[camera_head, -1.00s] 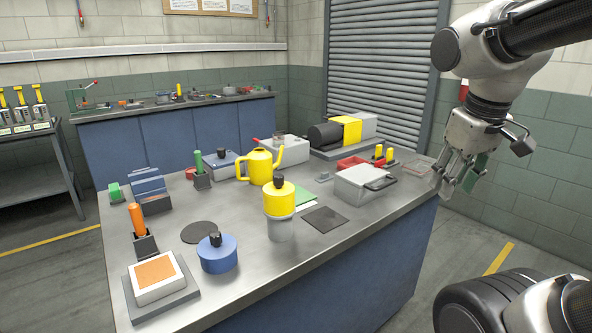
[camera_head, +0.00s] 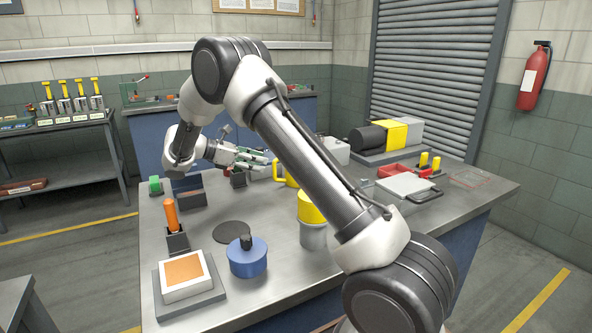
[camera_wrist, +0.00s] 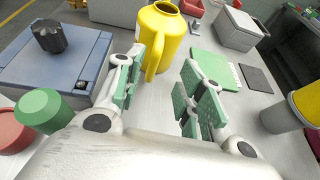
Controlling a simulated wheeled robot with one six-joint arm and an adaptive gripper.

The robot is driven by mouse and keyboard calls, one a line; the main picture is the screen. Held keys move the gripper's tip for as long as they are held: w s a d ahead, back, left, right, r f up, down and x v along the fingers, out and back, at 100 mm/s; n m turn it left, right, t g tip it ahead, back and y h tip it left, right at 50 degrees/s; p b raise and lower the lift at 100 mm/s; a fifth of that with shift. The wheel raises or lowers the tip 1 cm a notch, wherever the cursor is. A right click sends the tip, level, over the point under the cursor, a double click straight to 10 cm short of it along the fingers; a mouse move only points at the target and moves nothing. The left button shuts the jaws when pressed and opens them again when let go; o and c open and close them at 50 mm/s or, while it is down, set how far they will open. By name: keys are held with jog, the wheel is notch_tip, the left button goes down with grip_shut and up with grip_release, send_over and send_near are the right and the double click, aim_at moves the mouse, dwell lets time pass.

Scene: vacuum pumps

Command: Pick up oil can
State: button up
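The yellow oil can (camera_wrist: 170,32) stands upright on the workbench at the top centre of the wrist view, with its handle facing my gripper (camera_wrist: 160,82). My gripper is open. Its green-padded fingers are on either side of the line to the handle, and nothing is clamped between them. In the head view my arm hides most of the oil can (camera_head: 289,176); only its yellow handle side shows, just right of my gripper (camera_head: 262,158). Whether a finger touches the can is not clear.
A blue-grey box with a black knob (camera_wrist: 50,58) and a green cylinder (camera_wrist: 45,110) stand close on the left in the wrist view. A green pad (camera_wrist: 215,70) lies to the right. A yellow-topped grey canister (camera_head: 312,234) stands nearer the front, beside my arm.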

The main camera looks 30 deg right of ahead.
jog(key=x, duration=0.8)
jog(key=shift+w+a+f, duration=0.1)
jog(key=shift+w+f, duration=0.15)
jog(key=shift+w, duration=0.2)
grip_shut()
